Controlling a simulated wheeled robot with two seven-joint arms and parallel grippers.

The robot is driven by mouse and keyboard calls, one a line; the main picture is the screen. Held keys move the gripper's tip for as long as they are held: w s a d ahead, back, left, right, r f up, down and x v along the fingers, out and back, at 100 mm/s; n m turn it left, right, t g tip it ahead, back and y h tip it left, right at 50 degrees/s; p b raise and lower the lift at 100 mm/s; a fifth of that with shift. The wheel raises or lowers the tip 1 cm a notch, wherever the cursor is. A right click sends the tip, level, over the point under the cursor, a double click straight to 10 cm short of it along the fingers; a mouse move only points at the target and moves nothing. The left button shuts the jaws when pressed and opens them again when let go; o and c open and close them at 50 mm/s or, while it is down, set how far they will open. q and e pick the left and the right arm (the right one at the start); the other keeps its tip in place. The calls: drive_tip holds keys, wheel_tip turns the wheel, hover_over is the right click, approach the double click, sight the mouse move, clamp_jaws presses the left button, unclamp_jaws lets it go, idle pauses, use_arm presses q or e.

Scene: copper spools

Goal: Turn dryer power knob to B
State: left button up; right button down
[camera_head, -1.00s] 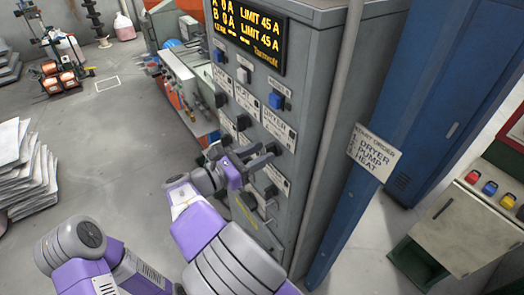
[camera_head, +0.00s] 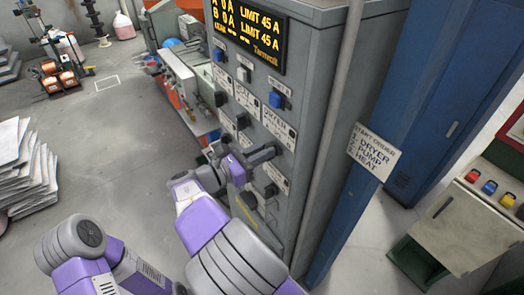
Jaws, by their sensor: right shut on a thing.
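The grey control cabinet (camera_head: 325,90) stands in the middle with rows of knobs and labels on its slanted front. My right gripper (camera_head: 264,155) is at the right column of that front, shut on a dark knob that its fingers mostly hide. The label just above (camera_head: 279,131) seems to read DRYER, but its print is too small to be sure. The knob's setting cannot be made out. The display (camera_head: 250,32) at the top shows A 0 A and B 0 A, each with LIMIT 45 A. My left gripper is not in view.
Blue knobs (camera_head: 277,99) sit above my gripper and a black knob (camera_head: 271,190) below it. A pipe (camera_head: 333,120) runs down the cabinet's side. A start order sign (camera_head: 374,152) lists dryer, pump, heat. Stacked sheets (camera_head: 28,170) lie left on open floor.

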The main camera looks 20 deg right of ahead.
drive_tip(key=m, duration=0.3)
drive_tip(key=m+b, duration=0.1)
drive_tip(key=m, duration=0.1)
drive_tip(key=s+m, duration=0.1)
drive_tip(key=m, duration=0.2)
drive_tip(key=shift+d+f+m+b, duration=0.1)
drive_tip(key=shift+f+m+b, duration=0.15)
drive_tip(key=shift+m+b, duration=0.1)
idle(0.4)
drive_tip(key=c, duration=1.1)
unclamp_jaws()
